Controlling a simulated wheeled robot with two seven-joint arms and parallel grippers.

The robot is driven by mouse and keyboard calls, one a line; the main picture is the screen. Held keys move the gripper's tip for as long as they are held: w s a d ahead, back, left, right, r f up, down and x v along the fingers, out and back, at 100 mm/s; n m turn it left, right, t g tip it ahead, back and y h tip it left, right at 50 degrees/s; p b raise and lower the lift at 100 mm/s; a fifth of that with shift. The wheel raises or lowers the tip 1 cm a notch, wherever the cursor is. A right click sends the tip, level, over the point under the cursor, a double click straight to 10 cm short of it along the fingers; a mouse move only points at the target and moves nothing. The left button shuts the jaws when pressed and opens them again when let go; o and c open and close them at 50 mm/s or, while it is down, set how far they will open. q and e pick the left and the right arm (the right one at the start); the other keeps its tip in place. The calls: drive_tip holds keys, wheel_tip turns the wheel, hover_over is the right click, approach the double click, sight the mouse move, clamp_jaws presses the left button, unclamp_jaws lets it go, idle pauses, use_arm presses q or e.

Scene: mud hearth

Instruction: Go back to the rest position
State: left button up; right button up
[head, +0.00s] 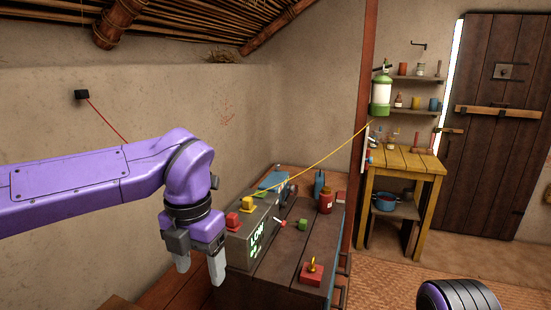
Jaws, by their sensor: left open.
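My left arm comes in from the left. Its gripper (200,268) points down with its two pale fingers apart and nothing between them. It hangs at the front left of a grey control box (250,238) with green lit letters. A red block (232,220) and a yellow block (248,203) sit on top of the box, close to the gripper's right side. My right gripper is not visible; a purple and black rounded part, likely of my right arm, shows at the bottom right.
A yellow cord runs right past a wooden post (363,130). A yellow table (402,160) stands behind, near a closed door (500,150).

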use_arm(q)
drive_tip(key=w+a+f+m+t+y, duration=0.3)
drive_tip(key=w+a+f+t+y, duration=0.15)
drive_tip(key=w+f, duration=0.2)
drive_tip(key=a+f+m+t, duration=0.2)
drive_tip(key=f+m, duration=0.3)
drive_tip(key=f, duration=0.5)
drive_tip(key=a+f+m+t, duration=0.2)
drive_tip(key=f+m, duration=0.3)
drive_tip(key=f, duration=0.4)
drive_tip(key=s+a+f+m+g+h, duration=0.1)
drive_tip(key=s+a+f+m, duration=0.1)
drive_tip(key=s+f+m, duration=0.7)
drive_tip(key=s+a+f+m+g, duration=0.1)
drive_tip(key=s+a+f, duration=0.1)
drive_tip(key=s+f, duration=0.2)
drive_tip(key=s+a+f+m+g, duration=0.1)
drive_tip(key=s+f, duration=0.3)
drive_tip(key=s, duration=0.6)
drive_tip(key=s+a+f+m+g+b, duration=0.1)
drive_tip(key=s+a+f+g, duration=0.1)
drive_tip(key=s, duration=0.5)
wheel_tip(320, 180, down, 2)
drive_tip(key=shift+s+a+f, duration=0.1)
drive_tip(key=shift+s+a, duration=0.1)
drive_tip(key=shift+a, duration=0.6)
drive_tip(key=shift+g, duration=0.25)
